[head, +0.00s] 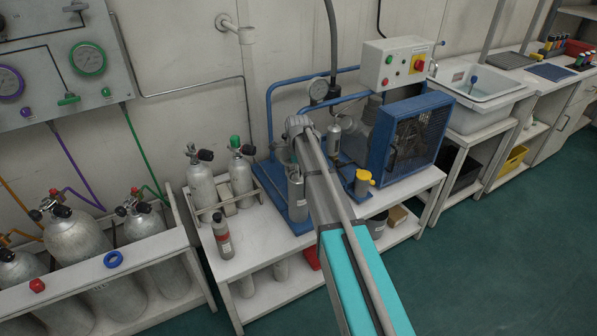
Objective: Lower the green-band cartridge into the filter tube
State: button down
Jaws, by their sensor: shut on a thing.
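My arm reaches from the bottom of the head view up to a grey wrist joint at the blue compressor. My gripper's fingers are hidden behind the arm, so I cannot see what they hold. No green-banded cartridge can be made out. An upright silver cylinder (297,196) stands at the compressor's front left corner, just left of my arm. It may be the filter tube, but its top is too small to read. A smaller silver canister (334,136) is right of the wrist.
The blue caged compressor (408,135) fills the bench right of my arm. A yellow-capped part (363,182) is near its front. Two grey bottles, one green-topped (240,172), stand in a rack at left. A grey cylinder (222,235) stands at the bench's front left.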

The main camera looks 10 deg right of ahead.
jog(key=shift+c, duration=1.2)
grip_release()
jog(key=shift+r, duration=0.1)
notch_tip(320, 180, up, 23)
jog(key=p, duration=2.3)
jog(key=s+n, duration=2.2)
jog(key=s, duration=0.7)
jog(key=shift+n, duration=0.3)
